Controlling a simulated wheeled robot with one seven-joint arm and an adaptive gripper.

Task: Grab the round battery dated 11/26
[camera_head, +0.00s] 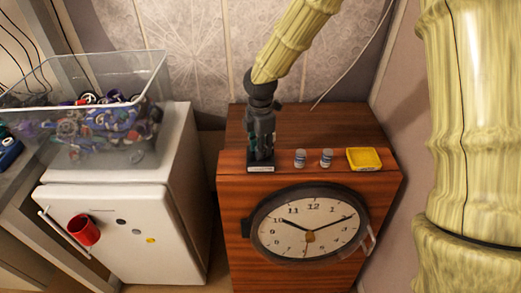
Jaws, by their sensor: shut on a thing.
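My gripper (262,150) points straight down at the front left of the brown wooden cabinet top. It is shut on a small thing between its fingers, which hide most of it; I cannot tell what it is. A small dark block with a pale front label (260,169) sits right below the fingertips. Two small round batteries, one nearer my gripper (300,158) and one farther right (326,158), stand upright on the cabinet top, apart from my gripper. Their printed dates are too small to read.
A yellow tray (365,167) lies right of the batteries. The wooden cabinet (232,228) has a large clock (311,222) on its front. At left, a white fridge (140,235) with a red cup (84,229) bears a clear bin (75,152) of parts. The cabinet's back right is clear.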

